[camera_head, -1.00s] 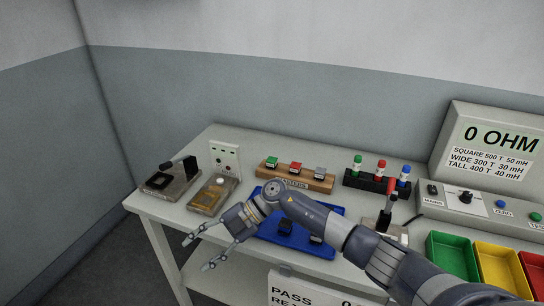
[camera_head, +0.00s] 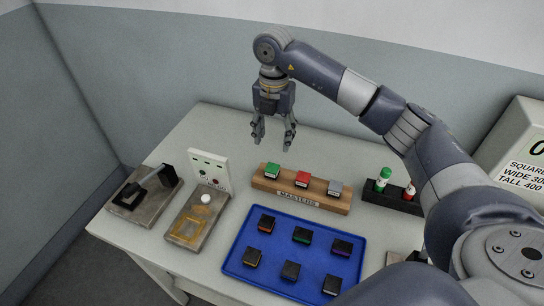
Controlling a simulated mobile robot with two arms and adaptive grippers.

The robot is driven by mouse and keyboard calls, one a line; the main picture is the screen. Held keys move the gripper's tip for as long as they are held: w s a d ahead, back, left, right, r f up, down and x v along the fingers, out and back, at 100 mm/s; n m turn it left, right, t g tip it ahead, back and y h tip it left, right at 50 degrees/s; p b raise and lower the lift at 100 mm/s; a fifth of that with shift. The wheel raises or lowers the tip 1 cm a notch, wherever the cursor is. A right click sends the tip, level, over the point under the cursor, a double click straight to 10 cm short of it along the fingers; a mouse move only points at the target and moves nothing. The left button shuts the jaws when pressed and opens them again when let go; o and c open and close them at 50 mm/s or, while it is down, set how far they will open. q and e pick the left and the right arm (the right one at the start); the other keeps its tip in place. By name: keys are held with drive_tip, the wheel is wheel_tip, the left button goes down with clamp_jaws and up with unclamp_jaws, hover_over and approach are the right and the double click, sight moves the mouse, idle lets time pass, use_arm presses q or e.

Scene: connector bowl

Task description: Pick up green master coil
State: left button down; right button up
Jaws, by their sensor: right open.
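The green master coil (camera_head: 272,171) sits at the left end of the wooden masters rack (camera_head: 320,198). A red coil (camera_head: 302,179) and a grey coil (camera_head: 335,187) sit to its right on the same rack. My right gripper (camera_head: 272,147) is open and empty, pointing down, above the back edge of the rack near the green coil. It is apart from the coil. My left gripper is not in view.
A blue tray (camera_head: 232,266) with several dark coils lies in front of the rack. A lever fixture (camera_head: 146,192) and a brass-framed fixture (camera_head: 190,228) stand left. A dark rack (camera_head: 376,192) with green and red-topped pieces stands right, partly behind my arm.

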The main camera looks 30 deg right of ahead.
drive_tip(key=p, duration=0.1)
hover_over(273, 166)
wheel_tip(273, 166, down, 4)
drive_tip(key=shift+s+f, duration=0.15)
drive_tip(key=shift+f, duration=0.3)
wheel_tip(273, 166, down, 4)
drive_tip(key=shift+a+f+p, duration=0.1)
drive_tip(key=shift+f+p, duration=0.1)
drive_tip(key=shift+p, duration=1)
drive_tip(key=shift+f, duration=0.5)
drive_tip(key=c, duration=0.9)
drive_tip(key=shift+c, duration=1.3)
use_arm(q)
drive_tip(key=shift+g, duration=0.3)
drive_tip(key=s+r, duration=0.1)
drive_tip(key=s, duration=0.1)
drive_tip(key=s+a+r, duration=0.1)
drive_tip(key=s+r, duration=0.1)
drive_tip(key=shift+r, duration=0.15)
